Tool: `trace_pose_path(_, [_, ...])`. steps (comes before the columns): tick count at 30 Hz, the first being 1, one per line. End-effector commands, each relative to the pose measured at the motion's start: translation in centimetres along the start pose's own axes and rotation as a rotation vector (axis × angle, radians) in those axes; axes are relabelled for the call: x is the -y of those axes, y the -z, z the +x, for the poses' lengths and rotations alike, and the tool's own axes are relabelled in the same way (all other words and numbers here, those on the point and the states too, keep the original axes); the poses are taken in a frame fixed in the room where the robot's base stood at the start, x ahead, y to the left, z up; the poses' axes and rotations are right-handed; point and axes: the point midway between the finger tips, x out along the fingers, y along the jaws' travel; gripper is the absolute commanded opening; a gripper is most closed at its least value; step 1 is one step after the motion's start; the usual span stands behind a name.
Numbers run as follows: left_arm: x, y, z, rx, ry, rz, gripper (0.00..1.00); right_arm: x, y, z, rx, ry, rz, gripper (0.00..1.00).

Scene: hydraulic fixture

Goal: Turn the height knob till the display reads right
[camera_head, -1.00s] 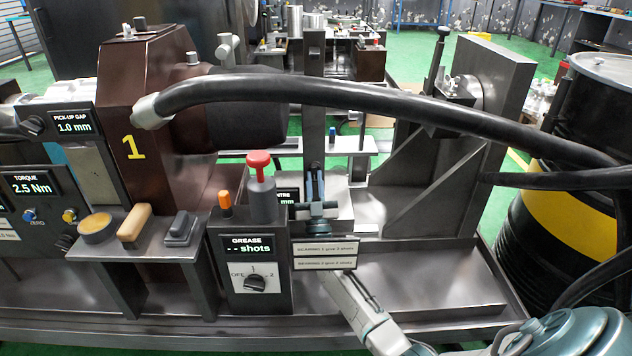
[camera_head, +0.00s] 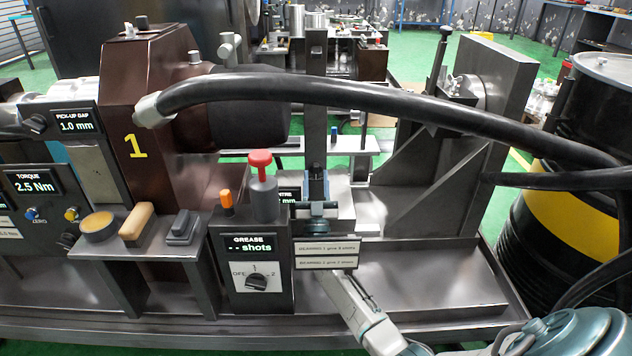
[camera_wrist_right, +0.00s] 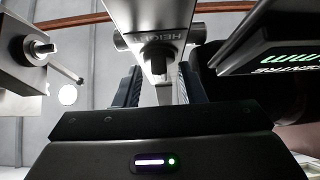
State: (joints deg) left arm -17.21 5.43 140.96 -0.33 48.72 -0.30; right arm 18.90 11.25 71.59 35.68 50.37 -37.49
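The height knob (camera_wrist_right: 157,60) is a dark, short knob below a pale plate lettered "HEIG…" in the right wrist view. My right gripper (camera_wrist_right: 159,72) has one finger on each side of it, with a narrow gap showing beside the knob, so it looks open around it. In the head view my right gripper (camera_head: 318,180) points away at the fixture's middle and hides the knob. The display (camera_head: 288,196) reading "…NTRE … mm" is partly covered by the gripper; its number is hidden. It shows edge-on in the wrist view (camera_wrist_right: 290,60). My left gripper is not in view.
A grease box (camera_head: 255,270) with a red-topped plunger (camera_head: 261,180) stands left of my right gripper. A thick black hose (camera_head: 350,92) arches above. Two label strips (camera_head: 326,255) sit just below the gripper. A black and yellow drum (camera_head: 565,200) stands at right.

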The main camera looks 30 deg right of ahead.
Motion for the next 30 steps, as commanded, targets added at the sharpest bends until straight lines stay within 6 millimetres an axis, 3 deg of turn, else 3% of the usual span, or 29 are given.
trace_pose_path(5, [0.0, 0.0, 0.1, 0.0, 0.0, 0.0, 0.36, 0.0, 0.0, -0.8, 0.001, 0.0, 0.0, 0.36])
trace_pose_path(19, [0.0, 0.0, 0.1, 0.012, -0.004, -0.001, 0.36, 0.0, 0.0, -9.4, 0.002, 0.0, 0.0, 0.36])
trace_pose_path(24, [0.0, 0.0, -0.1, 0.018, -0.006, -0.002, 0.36, 0.0, 0.0, -10.7, 0.001, 0.001, 0.0, 0.36])
trace_pose_path(30, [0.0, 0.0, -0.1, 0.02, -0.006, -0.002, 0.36, 0.0, 0.0, -10.9, 0.0, 0.0, 0.0, 0.36])
